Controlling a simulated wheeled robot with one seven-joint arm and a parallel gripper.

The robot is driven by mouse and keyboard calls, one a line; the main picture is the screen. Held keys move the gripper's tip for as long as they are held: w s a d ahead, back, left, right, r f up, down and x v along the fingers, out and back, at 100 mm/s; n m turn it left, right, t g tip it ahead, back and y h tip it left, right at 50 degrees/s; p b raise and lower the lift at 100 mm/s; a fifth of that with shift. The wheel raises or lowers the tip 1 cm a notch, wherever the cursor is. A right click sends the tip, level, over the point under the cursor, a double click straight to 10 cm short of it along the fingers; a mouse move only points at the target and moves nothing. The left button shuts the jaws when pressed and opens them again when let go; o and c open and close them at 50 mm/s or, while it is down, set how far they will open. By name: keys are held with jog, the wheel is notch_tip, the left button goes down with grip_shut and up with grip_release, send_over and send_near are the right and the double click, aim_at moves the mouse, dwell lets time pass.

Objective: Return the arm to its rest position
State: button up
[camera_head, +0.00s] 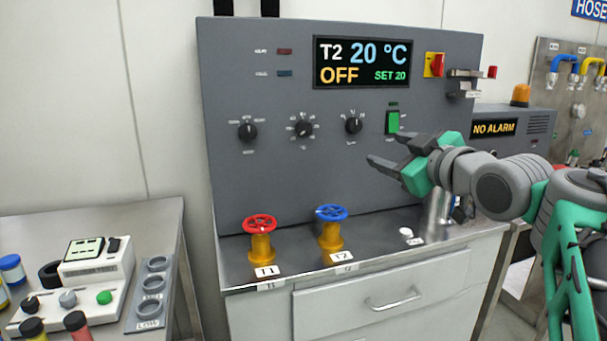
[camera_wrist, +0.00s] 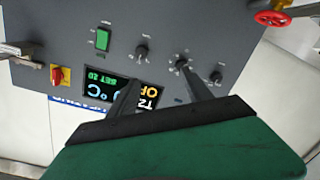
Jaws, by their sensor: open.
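My gripper (camera_head: 388,151) is open and empty. In the head view it is raised in front of the grey control panel (camera_head: 270,180), below the green switch (camera_head: 393,122), with its fingers pointing left. My arm reaches in from the right side. In the wrist view the two dark fingers of my gripper (camera_wrist: 160,90) stand apart before the panel, which appears turned over. One finger partly covers the display (camera_wrist: 97,96). The display (camera_head: 362,62) reads T2 20 °C, OFF, SET 20. I cannot tell whether the fingers touch the panel.
A red valve wheel (camera_head: 260,224) and a blue valve wheel (camera_head: 331,212) stand on the counter under the panel. A steel table (camera_head: 150,218) with a small device (camera_head: 95,262) is at left. An alarm box (camera_head: 494,128) and hose board (camera_head: 575,125) are at right.

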jog(key=s+a+f+m+g+h+p, duration=0.1)
jog(key=s+f+m+g+h+p, duration=0.15)
jog(key=f+p, duration=0.35)
jog(key=s+a+f+m+g+h+p, duration=0.1)
jog(key=s+f+m+g+p, duration=0.25)
jog(key=f, duration=0.35)
jog(key=s+f+m+g+h+p, duration=0.1)
jog(key=s+f+m+g+p, duration=0.1)
jog(key=s+f, duration=0.3)
jog(key=s+f+m+g+h+p, duration=0.1)
jog(key=s+f+g+p, duration=0.3)
jog(key=s, duration=0.6)
jog(key=shift+s+d+f+m+g+p, duration=0.25)
jog(key=shift+f+m+g+p, duration=0.25)
jog(key=shift+f+m, duration=0.3)
jog(key=shift+c, duration=0.6)
